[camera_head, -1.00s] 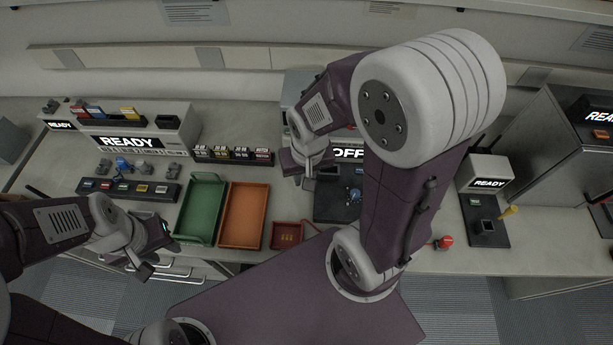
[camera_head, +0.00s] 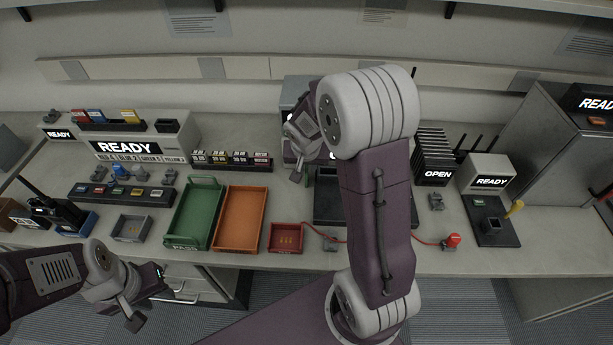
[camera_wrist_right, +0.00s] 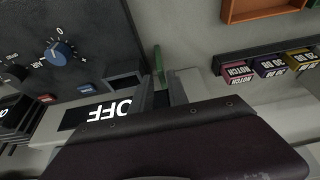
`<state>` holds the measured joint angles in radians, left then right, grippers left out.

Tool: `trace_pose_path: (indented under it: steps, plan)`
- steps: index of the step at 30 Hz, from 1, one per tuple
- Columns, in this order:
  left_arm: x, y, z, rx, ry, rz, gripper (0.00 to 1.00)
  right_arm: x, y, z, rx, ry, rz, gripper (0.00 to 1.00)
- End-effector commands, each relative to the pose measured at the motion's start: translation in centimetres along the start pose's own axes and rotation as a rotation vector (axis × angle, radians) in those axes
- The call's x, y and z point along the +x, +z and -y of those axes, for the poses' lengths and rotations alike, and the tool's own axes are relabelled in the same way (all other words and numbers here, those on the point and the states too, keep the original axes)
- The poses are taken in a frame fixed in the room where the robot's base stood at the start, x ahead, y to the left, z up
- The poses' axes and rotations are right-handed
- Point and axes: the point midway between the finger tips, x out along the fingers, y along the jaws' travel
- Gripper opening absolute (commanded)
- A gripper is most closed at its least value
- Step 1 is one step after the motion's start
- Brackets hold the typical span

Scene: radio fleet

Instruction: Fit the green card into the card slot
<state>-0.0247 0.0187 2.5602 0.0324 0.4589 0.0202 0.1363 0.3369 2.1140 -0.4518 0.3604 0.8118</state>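The green card (camera_wrist_right: 159,63) shows as a narrow green strip between the fingertips of my right gripper (camera_wrist_right: 163,92) in the right wrist view. The gripper is shut on it and the card's tip points away from the palm. A dark rectangular opening (camera_wrist_right: 124,82), which looks like the card slot, lies just left of the fingers on the dark unit with the OFF display (camera_wrist_right: 98,112). The card is apart from this opening. In the head view my right gripper (camera_head: 296,172) is at that unit, largely hidden by my arm. My left gripper (camera_head: 134,314) hangs before the bench's front edge; its finger gap is unclear.
A blue knob (camera_wrist_right: 61,51) stands up on the dark unit. A row of small labelled boxes (camera_head: 232,160), a green tray (camera_head: 190,240), an orange tray (camera_head: 241,218) and a red tray (camera_head: 286,238) lie left of it. A red button (camera_head: 453,240) with a cable lies right.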

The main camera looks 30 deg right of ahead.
Motion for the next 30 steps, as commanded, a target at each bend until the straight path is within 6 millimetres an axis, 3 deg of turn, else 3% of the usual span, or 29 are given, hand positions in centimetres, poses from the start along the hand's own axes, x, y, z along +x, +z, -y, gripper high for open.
trace_pose_path:
  steps: [6, 9, 16, 18, 27, 30]
  plan:
    - [0.9, 0.1, 0.0, 0.000, 0.000, 0.000, 0.36, 4.0, 0.1, 0.3, -0.001, 0.002, 0.004, 0.20]
    - [1.1, 0.1, 0.0, 0.000, 0.000, 0.000, 0.36, 5.0, 0.1, 0.3, 0.000, 0.001, 0.003, 0.20]
    - [1.0, 0.1, 0.0, 0.000, 0.000, 0.000, 0.36, 5.0, 0.0, 0.3, 0.000, 0.000, 0.001, 0.20]
    - [1.0, 0.1, 0.0, 0.000, 0.000, 0.000, 0.36, 5.0, 0.0, 0.3, 0.000, 0.000, 0.001, 0.01]
    - [1.0, 0.1, 0.0, 0.000, 0.000, 0.000, 0.36, 5.0, 0.0, 0.3, 0.000, 0.000, 0.001, 0.00]
    - [0.4, 0.0, 0.0, 0.000, 0.000, 0.000, 0.36, 4.1, -0.4, 0.3, 0.001, 0.000, 0.000, 0.00]
